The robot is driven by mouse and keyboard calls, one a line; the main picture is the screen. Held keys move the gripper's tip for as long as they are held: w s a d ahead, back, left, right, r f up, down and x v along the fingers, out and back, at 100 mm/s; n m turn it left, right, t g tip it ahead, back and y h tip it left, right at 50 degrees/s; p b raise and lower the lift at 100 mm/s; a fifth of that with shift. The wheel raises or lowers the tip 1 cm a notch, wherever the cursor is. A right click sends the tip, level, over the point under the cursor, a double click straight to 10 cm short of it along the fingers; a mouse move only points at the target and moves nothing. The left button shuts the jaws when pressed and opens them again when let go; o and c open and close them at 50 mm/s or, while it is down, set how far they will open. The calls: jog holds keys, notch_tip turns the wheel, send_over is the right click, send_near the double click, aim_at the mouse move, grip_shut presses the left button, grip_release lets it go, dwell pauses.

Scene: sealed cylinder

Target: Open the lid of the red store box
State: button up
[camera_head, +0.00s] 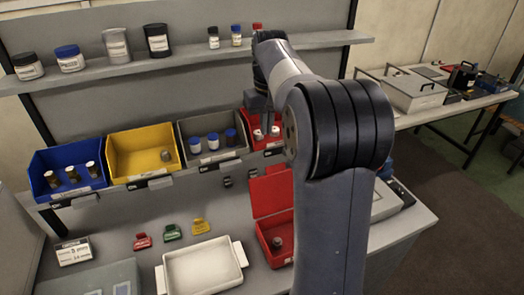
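The red store box (264,238) stands on the bench just left of my arm. Its red lid (271,194) stands raised at the back, so the box is open. A dark cylinder (277,243) is inside. My arm hides part of the box's right side. My gripper (261,112) is farther back and higher, in front of the red bin of the rack. It is small and dark here, and my arm partly covers it. I cannot tell whether its fingers are open or shut.
Blue (45,179), yellow (133,168), grey (204,155) and red (247,127) bins hold small containers. A white tray (203,267) lies left of the store box. Red, green and yellow clips (172,233) lie behind it. A shelf (190,53) with jars runs above.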

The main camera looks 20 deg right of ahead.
aim_at(275, 177)
jog(key=f, duration=0.9)
jog(key=shift+w+f+p, duration=0.25)
jog(key=shift+f+p, duration=0.1)
jog(key=shift+f, duration=0.05)
grip_shut()
jog(key=s, duration=0.2)
jog(key=s+r+p, duration=0.1)
jog(key=shift+s, duration=0.4)
jog(key=shift+s+d+t+b, duration=0.1)
jog(key=shift+s+t+b, duration=0.3)
jog(key=shift+s+b, duration=0.55)
jog(key=shift+s+r+b, duration=0.2)
jog(key=shift+s+r, duration=0.05)
jog(key=shift+s, duration=0.3)
jog(key=shift+s+r+b, duration=0.2)
jog(key=shift+s+r, duration=0.05)
jog(key=shift+s, duration=0.25)
